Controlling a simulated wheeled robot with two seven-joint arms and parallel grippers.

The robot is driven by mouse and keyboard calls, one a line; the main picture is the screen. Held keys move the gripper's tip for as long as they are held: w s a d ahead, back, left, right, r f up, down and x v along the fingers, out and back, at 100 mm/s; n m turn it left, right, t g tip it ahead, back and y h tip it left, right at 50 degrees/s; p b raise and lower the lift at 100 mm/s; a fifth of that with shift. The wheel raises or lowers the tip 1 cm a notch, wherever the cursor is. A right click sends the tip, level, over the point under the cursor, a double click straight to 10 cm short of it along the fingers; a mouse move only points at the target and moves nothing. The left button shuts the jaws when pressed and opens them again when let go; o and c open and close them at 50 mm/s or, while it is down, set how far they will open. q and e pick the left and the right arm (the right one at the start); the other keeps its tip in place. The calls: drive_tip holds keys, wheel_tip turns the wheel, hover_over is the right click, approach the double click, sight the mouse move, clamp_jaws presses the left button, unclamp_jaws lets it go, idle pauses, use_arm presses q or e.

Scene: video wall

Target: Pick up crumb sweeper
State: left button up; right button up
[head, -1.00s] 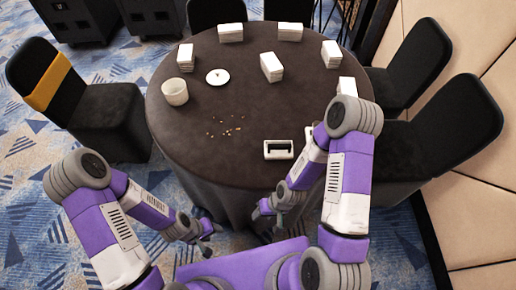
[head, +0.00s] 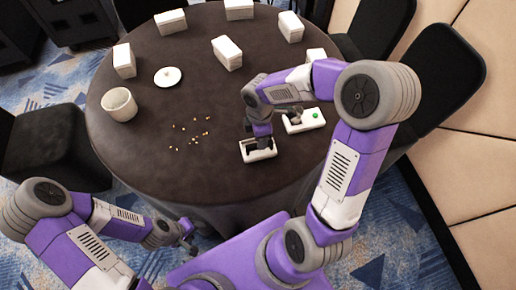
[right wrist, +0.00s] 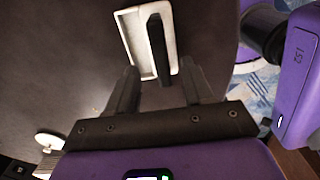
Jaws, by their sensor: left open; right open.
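The crumb sweeper, a white tray-like frame with a black handle, lies on the dark round table; I take it to be the white piece (head: 257,156) under my right gripper (head: 261,138) in the head view. In the right wrist view the crumb sweeper (right wrist: 134,38) lies just beyond the fingertips of my open right gripper (right wrist: 162,72), with the handle's near end in line with the gap between them. I cannot tell whether they touch. My left gripper (head: 190,240) is open and empty, low in front of the table.
Crumbs (head: 190,133) lie left of the sweeper on the table (head: 160,170). A second white piece with a green spot (head: 304,126) is close on the right. A white bowl (head: 119,104), a lid (head: 167,77) and several white napkin stacks (head: 227,53) stand farther back. Chairs surround the table.

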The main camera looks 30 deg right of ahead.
wheel_tip(320, 180, down, 5)
drive_tip(key=shift+s+f+b, duration=0.1)
drive_tip(key=shift+b, duration=1)
clamp_jaws()
